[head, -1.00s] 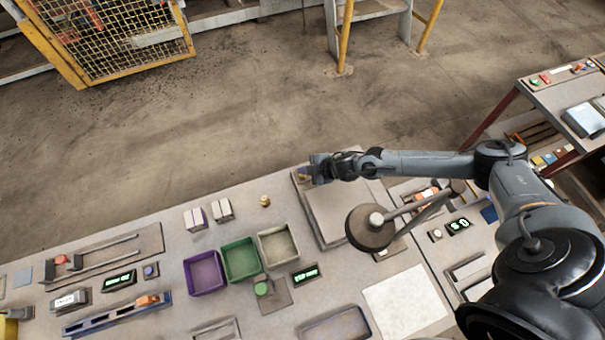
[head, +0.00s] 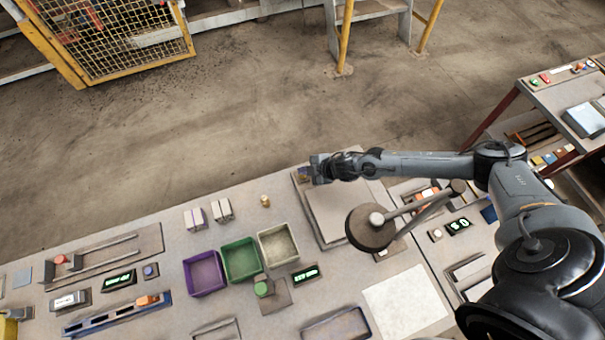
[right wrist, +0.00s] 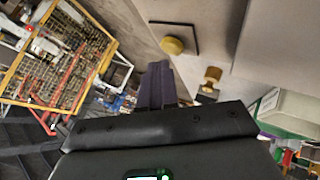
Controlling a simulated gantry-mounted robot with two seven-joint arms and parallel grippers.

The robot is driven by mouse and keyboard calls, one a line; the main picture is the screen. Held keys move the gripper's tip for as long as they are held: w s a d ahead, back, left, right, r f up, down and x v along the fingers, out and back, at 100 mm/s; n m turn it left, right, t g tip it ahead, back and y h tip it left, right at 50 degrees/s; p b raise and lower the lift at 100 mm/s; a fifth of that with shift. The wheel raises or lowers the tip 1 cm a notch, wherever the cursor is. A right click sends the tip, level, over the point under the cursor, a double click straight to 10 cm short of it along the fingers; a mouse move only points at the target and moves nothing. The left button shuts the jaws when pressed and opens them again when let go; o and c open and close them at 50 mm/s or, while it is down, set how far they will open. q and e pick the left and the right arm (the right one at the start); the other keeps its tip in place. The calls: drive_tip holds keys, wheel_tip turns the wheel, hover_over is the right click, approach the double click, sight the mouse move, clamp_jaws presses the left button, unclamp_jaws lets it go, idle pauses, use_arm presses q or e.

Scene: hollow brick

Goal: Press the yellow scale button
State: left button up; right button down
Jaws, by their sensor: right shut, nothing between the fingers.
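The yellow button (right wrist: 173,45) is a round cap on a small dark-edged plate. In the right wrist view it lies beyond my fingertips, with a visible gap in the picture. In the head view it is mostly hidden by my right gripper (head: 309,178), which hangs over the far left corner of the grey scale platform (head: 334,212). The right gripper's fingers (right wrist: 158,70) are shut and empty, pointing toward the button's plate. I cannot tell the exact height between fingertips and button. My left gripper is not in view.
A brass weight (head: 265,201) stands left of the scale. Purple (head: 204,287), green (head: 222,262) and pale (head: 262,240) bins and a green button (head: 263,288) stand nearer. A round lamp-like head (head: 368,237) overhangs the platform.

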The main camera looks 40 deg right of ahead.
drive_tip(key=shift+f, duration=0.35)
drive_tip(key=shift+f, duration=0.1)
idle(0.4)
drive_tip(key=shift+f+b, duration=0.25)
drive_tip(key=shift+b, duration=0.05)
drive_tip(key=shift+r, duration=0.2)
idle(0.3)
drive_tip(key=shift+r+p, duration=0.4)
drive_tip(key=shift+p, duration=0.2)
drive_tip(key=shift+r, duration=0.25)
drive_tip(key=shift+p, duration=0.35)
